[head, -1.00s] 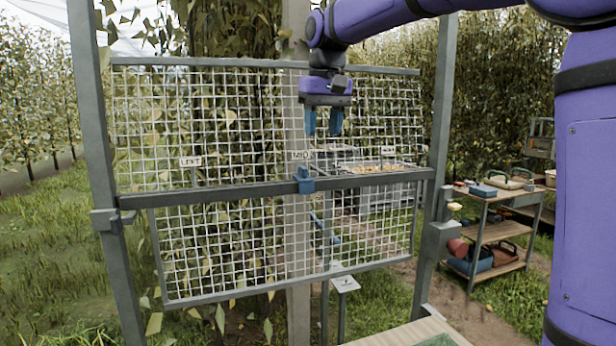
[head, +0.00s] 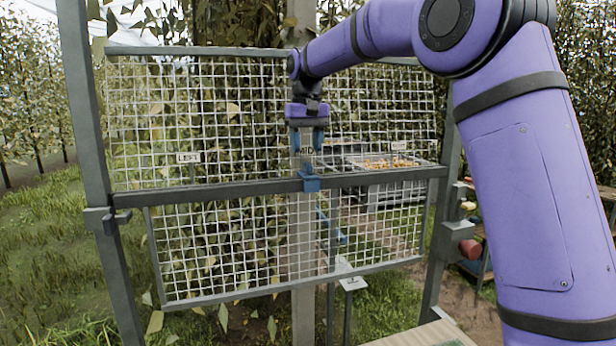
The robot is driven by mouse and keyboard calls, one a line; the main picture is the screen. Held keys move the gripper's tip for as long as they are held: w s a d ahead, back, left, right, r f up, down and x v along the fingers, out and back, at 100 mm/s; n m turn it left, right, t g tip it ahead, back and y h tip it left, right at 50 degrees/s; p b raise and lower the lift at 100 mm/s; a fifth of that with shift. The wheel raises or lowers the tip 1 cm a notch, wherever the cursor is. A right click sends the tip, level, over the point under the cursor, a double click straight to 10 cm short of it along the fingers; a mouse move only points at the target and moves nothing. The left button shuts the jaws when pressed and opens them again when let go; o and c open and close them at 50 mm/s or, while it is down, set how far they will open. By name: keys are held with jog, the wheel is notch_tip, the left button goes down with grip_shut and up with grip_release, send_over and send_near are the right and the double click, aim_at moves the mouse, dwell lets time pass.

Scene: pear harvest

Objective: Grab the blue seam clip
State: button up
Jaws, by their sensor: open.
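The blue seam clip (head: 310,180) sits on the grey horizontal bar between the upper and lower mesh panels, just below the MID label (head: 306,150). My gripper (head: 307,143) hangs fingers down, directly above the clip. Its two blue fingers are apart and nothing shows between them. A small gap shows between the fingertips and the clip. How far the gripper stands in front of the mesh is hard to tell.
The grey frame posts (head: 92,180) stand either side of the mesh (head: 220,120). LEFT (head: 188,157) and right-hand labels (head: 398,145) hang on it. Behind is a grey crate of yellowish fruit (head: 390,163). A small plate on a stand (head: 352,284) is below.

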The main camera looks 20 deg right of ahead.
aim_at(308, 163)
jog(key=shift+s+f, duration=0.2)
jog(key=shift+f, duration=1.15)
jog(key=shift+s+f, duration=0.15)
jog(key=shift+f, duration=1.2)
jog(key=shift+c, duration=0.3)
jog(key=c, duration=0.4)
